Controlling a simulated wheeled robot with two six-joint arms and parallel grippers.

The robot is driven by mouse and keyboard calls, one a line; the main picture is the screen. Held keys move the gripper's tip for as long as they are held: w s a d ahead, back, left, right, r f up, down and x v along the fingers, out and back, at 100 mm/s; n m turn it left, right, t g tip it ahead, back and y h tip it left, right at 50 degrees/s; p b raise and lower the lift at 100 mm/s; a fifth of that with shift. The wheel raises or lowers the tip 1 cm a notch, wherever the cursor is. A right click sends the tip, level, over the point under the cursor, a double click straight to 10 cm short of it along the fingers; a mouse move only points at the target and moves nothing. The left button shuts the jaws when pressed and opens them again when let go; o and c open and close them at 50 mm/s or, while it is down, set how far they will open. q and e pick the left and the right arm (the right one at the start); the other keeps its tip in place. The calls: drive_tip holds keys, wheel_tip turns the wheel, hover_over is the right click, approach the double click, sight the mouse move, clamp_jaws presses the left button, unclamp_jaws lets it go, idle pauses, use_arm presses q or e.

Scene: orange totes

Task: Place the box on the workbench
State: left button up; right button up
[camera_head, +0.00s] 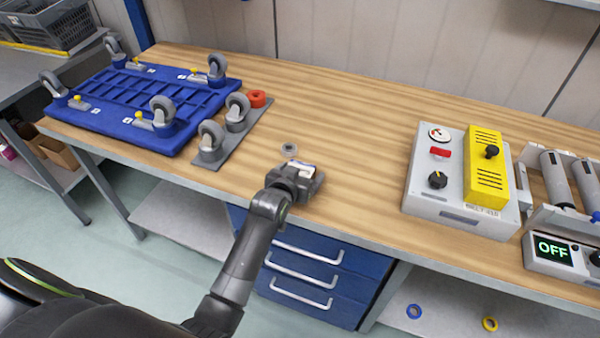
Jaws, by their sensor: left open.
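The workbench (345,130) has a wooden top and runs across the view, with a blue drawer unit (310,270) below its front edge. My left gripper (304,182) is over the front middle of the top, seen from behind. It is open, and I see no box in it. Its fingertips are mostly hidden by its own body, and I cannot tell if it touches the top. No box stands on the bench top. A brown cardboard box (58,152) shows partly under the side table at the left. My right gripper is not in view.
A blue wheeled frame (120,110), a grey caster plate (228,140) and a red ring (258,98) lie on the left. A grey and yellow control unit (460,185) and a device reading OFF (553,250) stand right. A grey crate (45,22) is far left.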

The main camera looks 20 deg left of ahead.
use_arm(q)
drive_tip(key=shift+r, duration=0.1)
drive_tip(key=shift+s+r, duration=0.1)
drive_tip(key=shift+s, duration=0.05)
drive_tip(key=v, duration=1.1)
drive_tip(key=shift+s+r, duration=0.2)
drive_tip(key=shift+s, duration=0.1)
